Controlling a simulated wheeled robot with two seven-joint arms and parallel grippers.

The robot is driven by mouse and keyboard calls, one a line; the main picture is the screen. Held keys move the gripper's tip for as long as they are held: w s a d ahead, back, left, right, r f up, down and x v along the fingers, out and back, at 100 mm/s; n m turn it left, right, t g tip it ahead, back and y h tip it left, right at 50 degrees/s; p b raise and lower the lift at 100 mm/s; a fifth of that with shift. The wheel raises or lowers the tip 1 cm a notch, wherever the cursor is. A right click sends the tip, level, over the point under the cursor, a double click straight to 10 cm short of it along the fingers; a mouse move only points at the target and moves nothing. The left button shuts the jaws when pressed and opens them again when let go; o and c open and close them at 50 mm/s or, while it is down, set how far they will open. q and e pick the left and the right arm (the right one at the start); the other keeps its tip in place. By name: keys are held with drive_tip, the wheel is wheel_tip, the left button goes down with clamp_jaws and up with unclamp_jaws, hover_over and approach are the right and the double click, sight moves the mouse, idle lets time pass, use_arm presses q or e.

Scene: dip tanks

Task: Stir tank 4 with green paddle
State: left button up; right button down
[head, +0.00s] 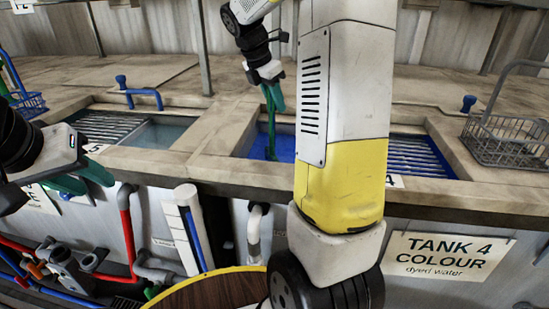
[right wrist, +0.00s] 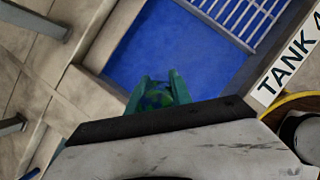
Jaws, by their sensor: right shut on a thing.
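Tank 4 (head: 255,148) holds blue dyed water and has a slatted grille (head: 415,155) at its right side; my own arm hides its middle. The blue water also fills the upper part of the right wrist view (right wrist: 170,50). My right gripper (head: 275,98) is over the tank's left part, shut on the green paddle (head: 271,142). The paddle hangs down steeply into the water, and its lower end is hidden. The green paddle (right wrist: 155,99) shows between the fingers in the right wrist view. My left gripper (head: 98,184) is at the left edge, apart from the tanks' contents, empty with its fingers spread.
Another tank (head: 155,135) with clear liquid and a grille lies to the left. Wire baskets stand at the right (head: 510,140) and left (head: 28,103). Upright posts (head: 202,50) rise behind. A TANK 4 COLOUR sign (head: 450,256) hangs in front, and a round wooden top (head: 215,291) is below.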

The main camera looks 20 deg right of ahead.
drive_tip(key=s+a, duration=0.1)
drive_tip(key=s, duration=0.1)
drive_tip(key=s+a, duration=0.1)
drive_tip(key=s, duration=0.1)
drive_tip(key=s+a, duration=0.2)
drive_tip(key=shift+s, duration=0.1)
drive_tip(key=d, duration=0.8)
